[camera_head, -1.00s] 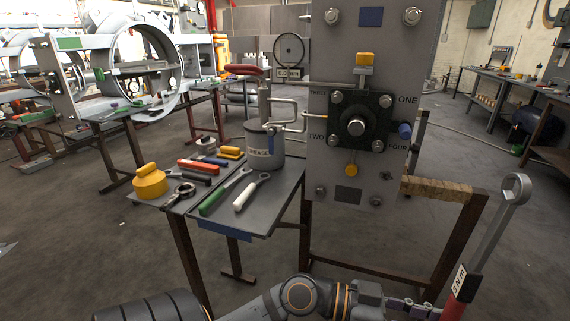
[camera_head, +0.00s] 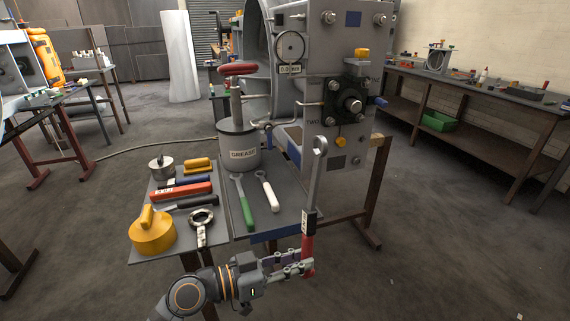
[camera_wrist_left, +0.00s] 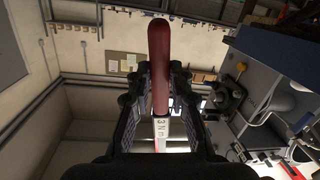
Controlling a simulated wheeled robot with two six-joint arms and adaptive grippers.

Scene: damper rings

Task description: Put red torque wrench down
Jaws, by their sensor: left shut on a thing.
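My left gripper (camera_head: 297,268) is shut on the red torque wrench (camera_head: 316,182). The wrench stands nearly upright, with its grey ring head at the top, a white label band and the red handle at the bottom. In the left wrist view, the red handle (camera_wrist_left: 160,62) sits between the fingers (camera_wrist_left: 160,95), with the "Nm" label beyond. The wrench is in front of the tool table's (camera_head: 262,222) right part, apart from the tabletop as far as I can tell. My right gripper is not in view.
The grey machine (camera_head: 345,150) stands behind. Some front tabletop is bare.

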